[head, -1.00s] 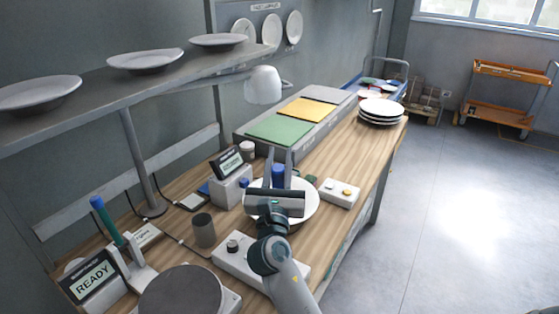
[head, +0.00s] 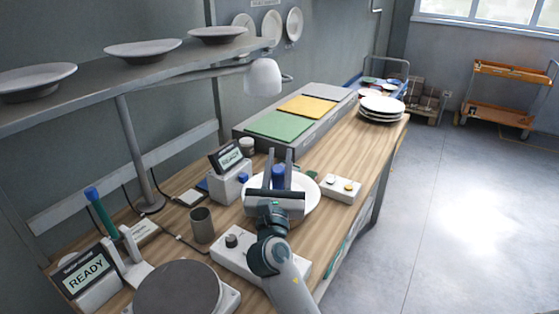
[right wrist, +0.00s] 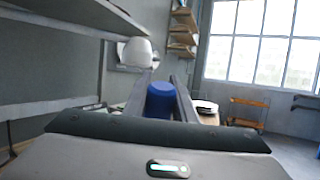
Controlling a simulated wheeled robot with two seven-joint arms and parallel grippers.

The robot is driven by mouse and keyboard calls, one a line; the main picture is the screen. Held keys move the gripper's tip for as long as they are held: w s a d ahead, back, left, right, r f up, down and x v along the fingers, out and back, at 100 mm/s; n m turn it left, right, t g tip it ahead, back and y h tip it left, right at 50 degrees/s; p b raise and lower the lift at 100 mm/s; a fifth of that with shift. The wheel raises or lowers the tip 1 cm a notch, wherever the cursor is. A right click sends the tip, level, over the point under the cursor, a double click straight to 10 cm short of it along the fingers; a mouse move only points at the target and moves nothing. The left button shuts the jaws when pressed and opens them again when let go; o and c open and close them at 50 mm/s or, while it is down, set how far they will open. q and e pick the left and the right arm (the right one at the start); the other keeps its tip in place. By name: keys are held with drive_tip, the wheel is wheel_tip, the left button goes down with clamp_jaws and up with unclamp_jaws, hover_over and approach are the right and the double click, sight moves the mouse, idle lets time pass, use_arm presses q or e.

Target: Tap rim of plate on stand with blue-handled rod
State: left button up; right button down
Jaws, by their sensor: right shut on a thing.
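My right gripper (head: 278,160) is shut on the blue handle of the blue-handled rod (head: 278,177), over the middle of the workbench. The blue handle also shows between the fingers in the right wrist view (right wrist: 160,101). The rest of the rod is hidden by the gripper and handle. A white plate (head: 312,196) lies behind and below the gripper, which covers much of it. Its stand is hidden, and I cannot tell whether the rod touches the rim. My left gripper is not in view.
A holder with a teal rod (head: 101,215) and a READY display (head: 86,269) stand at the left. A grey cup (head: 202,226), a button box (head: 341,188) and a round grey disc (head: 177,290) are nearby. A plate shelf (head: 95,104) overhangs the left side.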

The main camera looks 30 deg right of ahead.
drive_tip(key=shift+f, duration=0.45)
idle(0.7)
drive_tip(key=shift+f, duration=0.1)
idle(2.1)
